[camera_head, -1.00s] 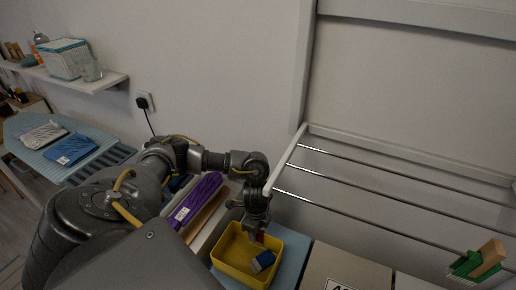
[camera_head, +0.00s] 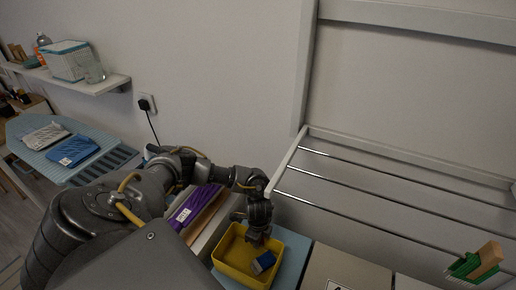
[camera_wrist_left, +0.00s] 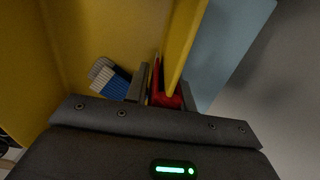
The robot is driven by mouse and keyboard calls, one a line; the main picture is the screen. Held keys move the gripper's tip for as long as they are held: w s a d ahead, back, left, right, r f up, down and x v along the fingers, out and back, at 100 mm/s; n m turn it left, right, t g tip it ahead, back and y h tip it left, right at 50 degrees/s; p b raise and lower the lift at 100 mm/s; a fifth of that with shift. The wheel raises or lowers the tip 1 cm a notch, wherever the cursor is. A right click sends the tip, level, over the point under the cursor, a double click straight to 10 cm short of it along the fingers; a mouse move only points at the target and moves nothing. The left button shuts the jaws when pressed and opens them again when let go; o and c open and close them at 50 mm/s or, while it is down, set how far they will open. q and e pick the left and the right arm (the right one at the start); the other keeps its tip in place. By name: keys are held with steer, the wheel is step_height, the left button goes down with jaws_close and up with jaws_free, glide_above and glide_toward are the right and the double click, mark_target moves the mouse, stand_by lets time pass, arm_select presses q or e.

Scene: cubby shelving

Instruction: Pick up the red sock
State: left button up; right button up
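The red sock (camera_wrist_left: 164,99) shows in the left wrist view as a small red shape between the fingers of my left gripper (camera_wrist_left: 165,91). It lies by the inner wall of the yellow bin (camera_wrist_left: 65,28). The red seems to fill most of the gap between the fingers, but I cannot tell whether they press on it. In the head view my left gripper (camera_head: 256,240) reaches down into the yellow bin (camera_head: 224,256) and hides the sock. My right gripper is not in view.
A blue and white item (camera_head: 263,262) lies in the bin beside my gripper. A purple item (camera_head: 192,205) lies left of the bin.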

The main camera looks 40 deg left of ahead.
arm_select(q)
jaws_close()
steer(key=shift+r, duration=0.1)
step_height(320, 180, up, 18)
steer(key=p, duration=0.2)
steer(key=shift+f, duration=0.2)
